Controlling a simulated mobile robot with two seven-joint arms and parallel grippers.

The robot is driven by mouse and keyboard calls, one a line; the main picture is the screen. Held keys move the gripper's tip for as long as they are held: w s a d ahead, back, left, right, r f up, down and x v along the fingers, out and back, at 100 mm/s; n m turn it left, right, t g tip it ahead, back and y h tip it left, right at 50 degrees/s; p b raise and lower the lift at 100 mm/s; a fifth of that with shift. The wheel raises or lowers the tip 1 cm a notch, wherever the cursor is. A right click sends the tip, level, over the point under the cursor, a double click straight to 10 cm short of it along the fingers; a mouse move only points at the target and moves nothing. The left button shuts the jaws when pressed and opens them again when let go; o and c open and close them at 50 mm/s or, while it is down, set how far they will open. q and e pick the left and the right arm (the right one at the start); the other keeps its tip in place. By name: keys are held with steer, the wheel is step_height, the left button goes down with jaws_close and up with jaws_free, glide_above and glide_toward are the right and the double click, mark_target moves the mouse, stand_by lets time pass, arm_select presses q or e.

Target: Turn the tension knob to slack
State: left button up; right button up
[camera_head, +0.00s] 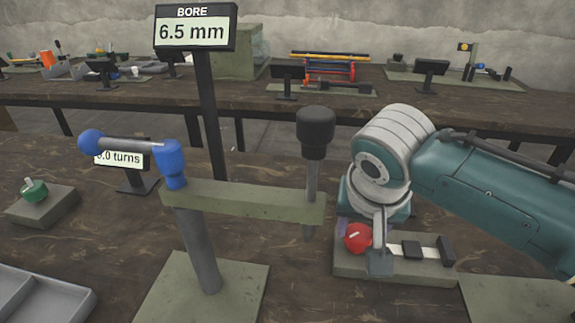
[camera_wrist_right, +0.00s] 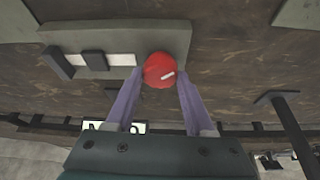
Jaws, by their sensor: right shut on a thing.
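A red round knob (camera_head: 357,238) with a white mark sits at the left end of a grey-green base (camera_head: 425,268) on the bench. In the right wrist view the knob (camera_wrist_right: 159,70) is between the two pale purple fingers of my right gripper (camera_wrist_right: 161,78), which is shut on it. In the head view my right gripper (camera_head: 366,226) comes down over the knob from the right and is partly hidden by its own wrist. A white strip (camera_head: 425,252) with a dark block on it runs along the base beside the knob. My left gripper is not in view.
A press with a blue-ended handle (camera_head: 130,145) and black-knobbed rod (camera_head: 315,128) stands left of my right arm. A "BORE 6.5 mm" sign (camera_head: 193,28) rises behind it. A green knob (camera_head: 34,190) on a block and a grey tray (camera_head: 40,295) are at left.

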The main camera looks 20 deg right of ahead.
jaws_close()
steer(key=shift+s+r+n+y+p, duration=0.15)
steer(key=shift+n+y+p, duration=0.15)
steer(key=shift+n+p, duration=0.65)
steer(key=shift+d+n+t+y+p, duration=0.15)
steer(key=shift+n+t+y+p, duration=0.2)
steer(key=shift+n+p, duration=0.75)
steer(key=shift+n+y+p, duration=0.35)
steer(key=shift+n+y, duration=0.2)
steer(key=shift+n, duration=0.7)
steer(key=shift+d+f+n+y, duration=0.15)
steer(key=shift+n+y, duration=0.45)
steer(key=shift+n, duration=1)
